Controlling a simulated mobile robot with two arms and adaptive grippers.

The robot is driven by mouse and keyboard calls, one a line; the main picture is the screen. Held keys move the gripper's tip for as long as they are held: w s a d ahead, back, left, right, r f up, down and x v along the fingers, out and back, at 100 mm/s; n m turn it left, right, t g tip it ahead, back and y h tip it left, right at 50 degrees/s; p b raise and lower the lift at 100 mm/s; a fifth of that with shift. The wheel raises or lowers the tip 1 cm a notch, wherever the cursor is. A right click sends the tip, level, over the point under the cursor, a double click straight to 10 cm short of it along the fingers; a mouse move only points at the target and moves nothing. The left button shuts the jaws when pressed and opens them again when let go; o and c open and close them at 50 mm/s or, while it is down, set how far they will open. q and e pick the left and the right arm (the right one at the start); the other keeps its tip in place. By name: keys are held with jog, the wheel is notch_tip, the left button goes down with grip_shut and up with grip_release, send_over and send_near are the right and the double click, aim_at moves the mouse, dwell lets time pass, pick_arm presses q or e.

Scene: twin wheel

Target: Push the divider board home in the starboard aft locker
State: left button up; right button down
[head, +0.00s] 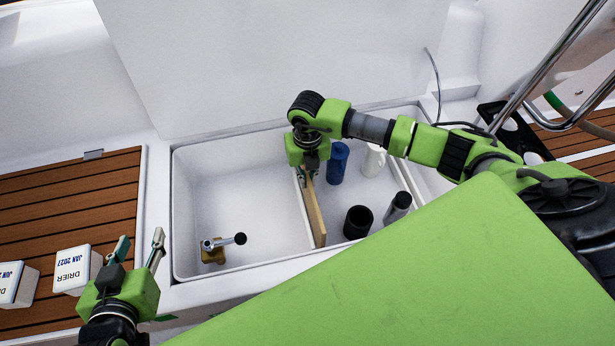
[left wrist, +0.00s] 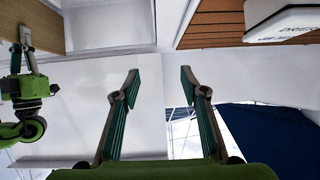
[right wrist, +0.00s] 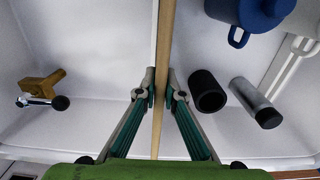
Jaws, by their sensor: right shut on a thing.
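The divider board (head: 314,211) is a thin wooden panel standing on edge across the white locker (head: 225,275). It splits the locker into a left and a right part. My right gripper (head: 306,172) is shut on the board's top edge; in the right wrist view its fingertips (right wrist: 162,85) pinch the board (right wrist: 165,45) from both sides. Whether the board's lower edge is fully seated is hidden. My left gripper (head: 136,248) is open and empty, left of the locker's near left corner. Its spread fingers (left wrist: 160,85) also show in the left wrist view.
Right of the board stand a blue mug (head: 337,162), a white mug (head: 373,160), a black cup (head: 358,222) and a grey cylinder (head: 398,206). Left of it is a brass fitting with a lever (head: 214,252). Two DRIER boxes (head: 76,270) (head: 17,285) sit on the teak deck.

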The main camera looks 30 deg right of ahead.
pick_arm(q)
jog(key=shift+w+d+r+t, duration=0.25)
jog(key=shift+w+r+t, duration=0.3)
jog(key=shift+r, duration=0.25)
pick_arm(e)
jog(key=shift+f, duration=0.25)
pick_arm(q)
jog(key=shift+s+a+f+g, duration=0.15)
jog(key=shift+s+f+g, duration=0.3)
jog(key=shift+f, duration=0.15)
jog(key=shift+s+a+f, duration=0.1)
jog(key=shift+a+f, duration=0.05)
jog(key=shift+s+a+f+g, duration=0.1)
jog(key=shift+s+f+g, duration=0.1)
jog(key=shift+f+g, duration=0.1)
jog(key=shift+s, duration=0.1)
dwell(0.4)
jog(key=shift+s+a+f+g, duration=0.15)
jog(key=shift+s+f+g, duration=0.25)
jog(key=shift+f, duration=0.15)
jog(key=shift+p, duration=0.3)
